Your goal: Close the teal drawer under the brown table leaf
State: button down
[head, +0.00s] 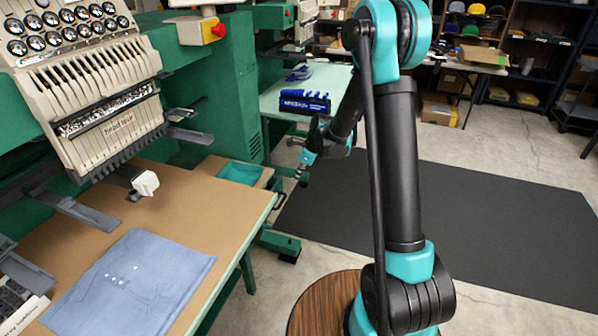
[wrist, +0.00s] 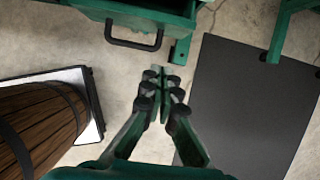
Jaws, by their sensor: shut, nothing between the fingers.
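The teal drawer (head: 280,242) sticks out past the right edge of the brown table leaf (head: 180,210), low under it, so it stands open. In the wrist view the drawer (wrist: 178,22) is at the top, partly cut off, with a dark bar handle (wrist: 132,43) on its front. My gripper (wrist: 156,74) is shut and empty, its fingertips just below the handle in that picture and apart from it. In the head view my gripper (head: 303,168) is small, beside the table's right edge and above the drawer. How far the drawer is out is hard to tell.
A green embroidery machine (head: 85,90) stands over the leaf. Blue cloth (head: 130,285) and a teal tray (head: 240,172) lie on top. A green table leg (head: 248,268) stands below. A dark mat (head: 470,220) covers open floor to the right. A second table (head: 300,88) is behind.

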jog(key=w+a+f, duration=0.2)
jog(key=a+f, duration=0.2)
jog(key=a, duration=0.1)
jog(key=shift+a+f, duration=0.25)
jog(key=shift+f, duration=0.1)
